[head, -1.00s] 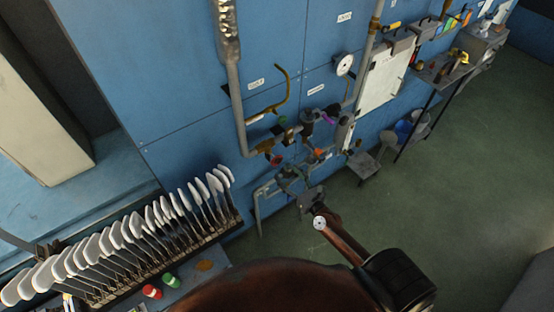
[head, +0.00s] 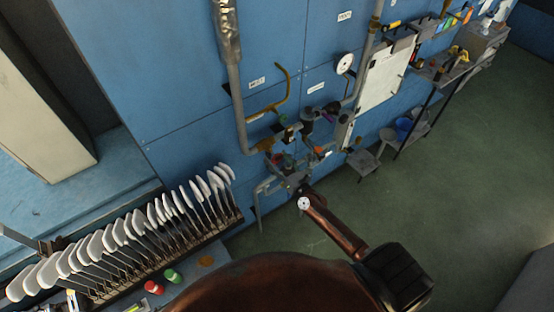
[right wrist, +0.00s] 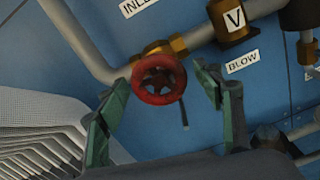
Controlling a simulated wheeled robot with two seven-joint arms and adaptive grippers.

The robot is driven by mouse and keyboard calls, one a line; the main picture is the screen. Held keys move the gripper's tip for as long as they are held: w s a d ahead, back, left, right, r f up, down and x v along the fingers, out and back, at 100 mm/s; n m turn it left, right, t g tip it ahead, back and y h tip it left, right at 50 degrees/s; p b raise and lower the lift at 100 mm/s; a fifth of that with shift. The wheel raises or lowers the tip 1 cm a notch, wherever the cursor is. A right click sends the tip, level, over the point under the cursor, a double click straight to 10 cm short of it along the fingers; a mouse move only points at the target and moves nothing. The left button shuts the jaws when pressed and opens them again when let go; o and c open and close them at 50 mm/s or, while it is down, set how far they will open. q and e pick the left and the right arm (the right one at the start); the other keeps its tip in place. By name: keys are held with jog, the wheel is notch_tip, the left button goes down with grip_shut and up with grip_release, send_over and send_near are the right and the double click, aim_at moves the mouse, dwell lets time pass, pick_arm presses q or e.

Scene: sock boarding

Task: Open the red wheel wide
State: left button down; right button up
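The red wheel (right wrist: 158,80) is a small round handwheel on a brass valve fitted to the grey pipe; it shows clearly in the right wrist view. My right gripper (right wrist: 161,82) is open, with one green finger on each side of the wheel in that view. I cannot tell whether either finger touches it. In the head view my right gripper (head: 288,167) is at the pipework low on the blue wall, and the wheel is not clearly visible there. I do not see my left gripper.
A rack of white sock boards (head: 130,235) stands at lower left, with a red-capped (head: 153,287) and a green-capped item (head: 173,276) beside it. Other valves and pipes (head: 310,125) crowd the wall close by. A shelf (head: 450,65) stands farther right; the green floor is open.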

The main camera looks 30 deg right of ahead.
jog(key=c, duration=1.1)
